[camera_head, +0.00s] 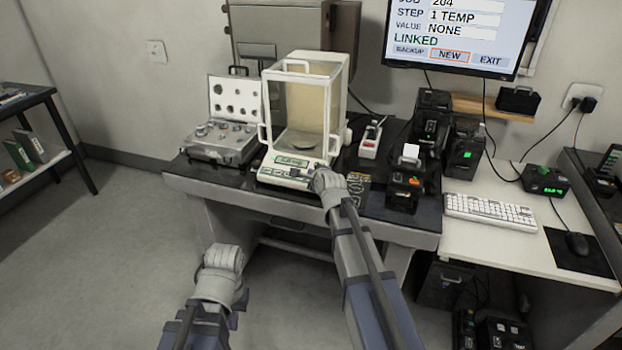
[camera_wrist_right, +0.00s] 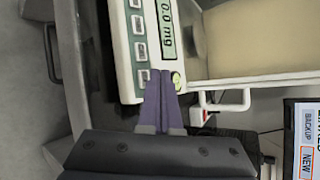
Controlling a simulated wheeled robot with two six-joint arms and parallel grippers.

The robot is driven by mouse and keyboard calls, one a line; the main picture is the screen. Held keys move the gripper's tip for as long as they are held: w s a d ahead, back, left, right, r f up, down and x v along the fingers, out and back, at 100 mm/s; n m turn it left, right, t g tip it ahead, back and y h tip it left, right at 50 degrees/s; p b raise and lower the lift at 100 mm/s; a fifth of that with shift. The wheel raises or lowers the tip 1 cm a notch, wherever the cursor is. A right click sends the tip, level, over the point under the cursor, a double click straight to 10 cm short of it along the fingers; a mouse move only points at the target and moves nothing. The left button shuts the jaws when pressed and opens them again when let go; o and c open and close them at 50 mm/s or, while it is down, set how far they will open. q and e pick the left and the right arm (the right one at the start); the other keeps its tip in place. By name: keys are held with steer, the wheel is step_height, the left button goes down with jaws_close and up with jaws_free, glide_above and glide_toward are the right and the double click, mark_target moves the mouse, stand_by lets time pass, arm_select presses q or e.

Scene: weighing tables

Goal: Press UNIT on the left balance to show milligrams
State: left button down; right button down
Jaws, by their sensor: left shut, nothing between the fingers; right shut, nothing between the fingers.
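The balance (camera_head: 290,170) stands on the dark table with a glass draft shield and a round pan (camera_head: 304,140) inside. In the right wrist view its front panel (camera_wrist_right: 124,62) appears sideways. The display (camera_wrist_right: 167,25) reads what looks like 0.0 mg, and its top end is cut off. A row of grey buttons (camera_wrist_right: 139,50) runs beside the display. My right gripper (camera_wrist_right: 160,76) is shut and empty, its tips at the panel's lower end, between a grey button and a green round mark; I cannot tell whether they touch. My left gripper (camera_head: 226,256) is shut and empty, low in front of the table.
An open case of weights (camera_head: 222,140) stands left of the balance. A small white device (camera_head: 370,140) and a printer (camera_head: 406,185) stand to its right. A monitor (camera_head: 455,35) shows LINKED. A keyboard (camera_head: 490,212) lies on the white desk. The floor at left is clear.

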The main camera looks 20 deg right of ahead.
steer(key=r+p, duration=0.1)
steer(key=s+r+p, duration=0.1)
steer(key=r+p, duration=0.1)
steer(key=r, duration=0.1)
steer(key=shift+s+a+r+p, duration=0.1)
steer(key=shift+s+a+p, duration=0.1)
steer(key=shift+a+p, duration=0.15)
stand_by(0.4)
steer(key=s+a+f+n+g+y+p, duration=0.1)
steer(key=s+a+f+n+g+p, duration=0.35)
steer(key=s+a+n, duration=0.9)
steer(key=s+a+n+g+h, duration=0.1)
steer(key=s+n+g, duration=0.3)
steer(key=s+n, duration=0.3)
steer(key=s+a+f+n+g+h+p, duration=0.1)
steer(key=s+n+g, duration=0.3)
steer(key=s, duration=1)
steer(key=a+n, duration=0.1)
steer(key=n, duration=0.2)
steer(key=shift+a+f, duration=0.15)
steer(key=shift+a, duration=0.1)
steer(key=shift+n, duration=0.25)
